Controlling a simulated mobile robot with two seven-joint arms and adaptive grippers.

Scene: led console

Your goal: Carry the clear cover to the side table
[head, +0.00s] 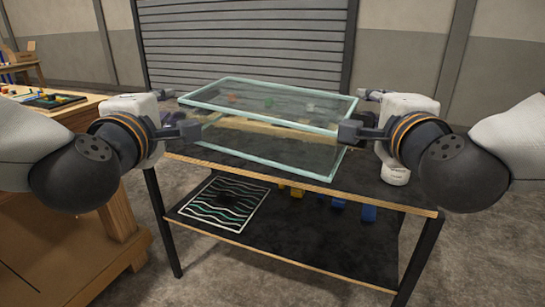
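The clear cover (265,159) is a see-through box with pale green edges. It stands upright on the dark top of the workbench (400,198), its lower front edge at the top's surface. My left gripper (178,112) is at the cover's left side, its two fingers wide apart; the near finger overlaps the cover's edge in the picture. My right gripper (360,112) is at the right side, also with fingers apart, the near one in front of the cover's right corner. Whether either touches the cover I cannot tell. A wooden table (62,113) stands at the left, partly hidden by my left arm.
Small orange, green and white items show through the cover. The bench's lower shelf (300,240) holds a wavy-striped panel (224,203) and several blue and yellow blocks. Another wooden table (22,68) with small items stands at the far left. Grey floor lies around the bench.

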